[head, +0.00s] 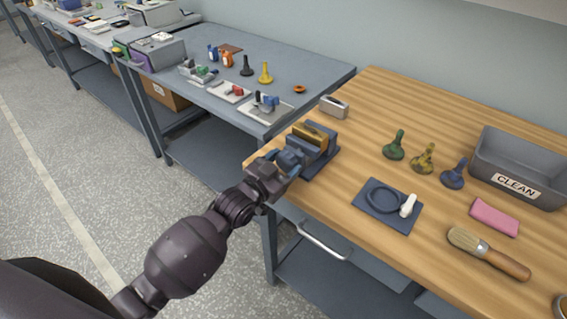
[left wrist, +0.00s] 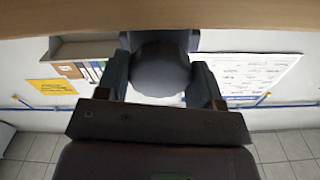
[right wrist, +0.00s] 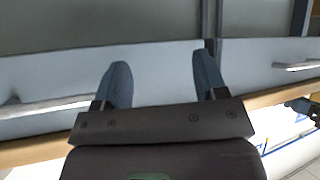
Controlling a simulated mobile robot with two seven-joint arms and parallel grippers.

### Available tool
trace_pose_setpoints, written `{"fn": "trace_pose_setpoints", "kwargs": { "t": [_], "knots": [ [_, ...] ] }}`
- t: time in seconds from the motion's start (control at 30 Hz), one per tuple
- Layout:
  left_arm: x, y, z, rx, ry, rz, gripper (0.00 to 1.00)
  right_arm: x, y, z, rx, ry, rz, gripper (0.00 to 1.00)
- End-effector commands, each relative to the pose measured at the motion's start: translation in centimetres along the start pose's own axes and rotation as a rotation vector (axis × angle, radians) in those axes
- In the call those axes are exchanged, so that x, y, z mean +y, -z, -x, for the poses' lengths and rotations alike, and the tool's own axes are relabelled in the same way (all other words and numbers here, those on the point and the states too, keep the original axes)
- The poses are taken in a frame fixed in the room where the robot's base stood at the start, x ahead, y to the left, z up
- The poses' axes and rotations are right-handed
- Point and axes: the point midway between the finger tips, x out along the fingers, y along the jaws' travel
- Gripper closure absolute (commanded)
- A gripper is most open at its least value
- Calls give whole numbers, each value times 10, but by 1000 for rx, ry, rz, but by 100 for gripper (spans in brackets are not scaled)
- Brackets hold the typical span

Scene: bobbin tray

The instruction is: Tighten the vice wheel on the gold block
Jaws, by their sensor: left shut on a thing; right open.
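The vice (head: 325,151), dark blue-grey, stands at the left front corner of the wooden bench. The gold block (head: 311,132) sits upright between its jaws. My left gripper (head: 286,164) is at the vice's front side, where it hides most of the wheel in the head view. In the left wrist view, the round grey wheel (left wrist: 160,72) lies between the two fingers, and the gripper is shut on it. My right gripper (right wrist: 160,85) is open and empty, facing a blue-grey drawer front. It does not show in the head view.
A grey table adjoins at left.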

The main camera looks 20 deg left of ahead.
Motion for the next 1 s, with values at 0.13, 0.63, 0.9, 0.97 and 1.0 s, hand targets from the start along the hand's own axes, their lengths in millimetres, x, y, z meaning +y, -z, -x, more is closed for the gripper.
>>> {"fn": "trace_pose_setpoints", "kwargs": {
  "t": [0.13,0.63,0.9,0.97,1.0],
  "knots": [
    [0,3,0,1,-1,-86,63,1,14,2,18,0,1,34],
    [-1,3,0,2,-1,-541,63,3,49,14,53,-1,1,34],
    [-1,2,0,2,0,-797,63,5,48,21,41,-4,-1,34],
    [-1,2,0,2,0,-854,63,5,47,22,38,-4,-1,34],
    [-1,2,0,2,0,-892,63,5,47,23,36,-4,-1,34]
  ]
}}
